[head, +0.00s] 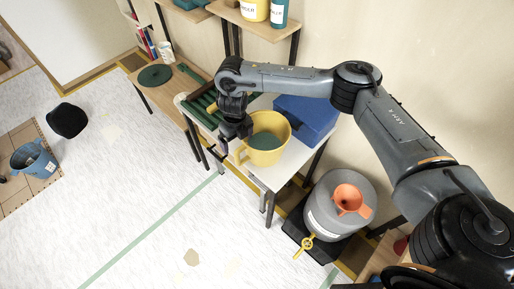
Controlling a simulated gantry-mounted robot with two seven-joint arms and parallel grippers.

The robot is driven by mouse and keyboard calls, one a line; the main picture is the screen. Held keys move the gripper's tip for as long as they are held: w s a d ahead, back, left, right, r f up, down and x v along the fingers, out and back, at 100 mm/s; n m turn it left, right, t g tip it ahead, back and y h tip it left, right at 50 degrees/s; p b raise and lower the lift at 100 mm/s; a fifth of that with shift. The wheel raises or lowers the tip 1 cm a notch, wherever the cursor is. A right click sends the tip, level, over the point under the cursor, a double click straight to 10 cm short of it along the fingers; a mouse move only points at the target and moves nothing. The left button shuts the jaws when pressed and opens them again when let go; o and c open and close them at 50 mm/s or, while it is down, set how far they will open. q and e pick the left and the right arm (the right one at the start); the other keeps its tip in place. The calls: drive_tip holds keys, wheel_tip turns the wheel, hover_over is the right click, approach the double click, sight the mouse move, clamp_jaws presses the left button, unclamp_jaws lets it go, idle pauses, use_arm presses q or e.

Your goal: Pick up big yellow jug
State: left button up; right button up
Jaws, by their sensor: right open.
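The big yellow jug (264,155) stands upright on a small white table, its open top facing up and a greenish inside showing. Its handle is on the left side, facing my right gripper. My right gripper (224,146) is open and points down just left of the jug, close to the handle. I cannot tell whether its fingers are around the handle or only beside it. My left gripper is not in view.
A blue box (306,118) stands behind the jug. A green rack (203,104) lies to the left. Shelves hold containers above. The floor at left front is mostly clear.

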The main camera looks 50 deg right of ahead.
sight(240, 148)
drive_tip(key=shift+d+f, duration=0.1)
drive_tip(key=shift+d, duration=0.4)
drive_tip(key=shift+f+b, duration=1.1)
drive_tip(key=shift+f, duration=1.5)
drive_tip(key=shift+w+d+f, duration=0.1)
drive_tip(key=shift+d+f, duration=0.05)
drive_tip(key=shift+f, duration=2.25)
drive_tip(key=shift+c, duration=0.5)
drive_tip(key=c, duration=1.7)
drive_tip(key=shift+r, duration=0.15)
clamp_jaws()
drive_tip(key=shift+r, duration=0.15)
